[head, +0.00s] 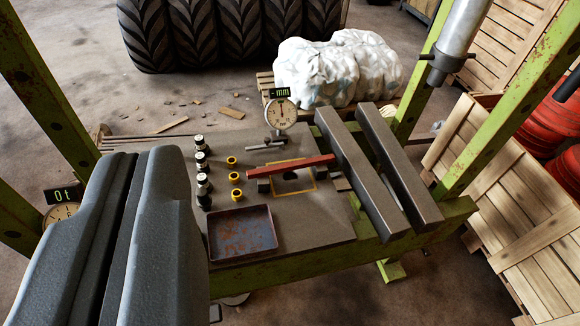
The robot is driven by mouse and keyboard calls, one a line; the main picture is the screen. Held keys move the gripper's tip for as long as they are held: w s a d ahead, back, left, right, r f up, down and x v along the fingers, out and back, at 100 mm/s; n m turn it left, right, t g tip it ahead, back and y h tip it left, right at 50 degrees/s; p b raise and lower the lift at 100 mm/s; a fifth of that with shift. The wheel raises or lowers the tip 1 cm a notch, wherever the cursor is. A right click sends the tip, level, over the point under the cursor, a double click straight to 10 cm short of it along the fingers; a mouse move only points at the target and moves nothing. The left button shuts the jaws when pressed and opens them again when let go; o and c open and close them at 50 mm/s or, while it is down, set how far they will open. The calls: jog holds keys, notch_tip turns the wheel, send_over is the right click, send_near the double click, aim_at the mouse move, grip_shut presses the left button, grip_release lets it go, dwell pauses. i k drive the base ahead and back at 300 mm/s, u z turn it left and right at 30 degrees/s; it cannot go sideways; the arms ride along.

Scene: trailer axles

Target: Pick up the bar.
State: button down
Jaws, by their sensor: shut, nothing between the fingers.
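A red bar (292,166) lies roughly level on the bench plate, slightly right of centre. It crosses a yellow-outlined area on small dark supports, and its right end is close to a long grey beam. My gripper (138,160) fills the lower left of the view, large and near the camera. Its two dark grey fingers are shut with nothing held. The red bar is to the right of the fingers, clearly apart from them in the picture.
A rusty tray (240,256), black-and-white cylinders (202,170), yellow rings (236,177) and a dial gauge (281,113) stand left of or behind the bar. Two heavy grey beams (362,175) lie right. Green press posts (510,100) flank the bench.

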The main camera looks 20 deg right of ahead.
aim_at(296, 165)
jog(key=z, duration=0.9)
jog(key=i, duration=1.7)
jog(key=u, duration=0.85)
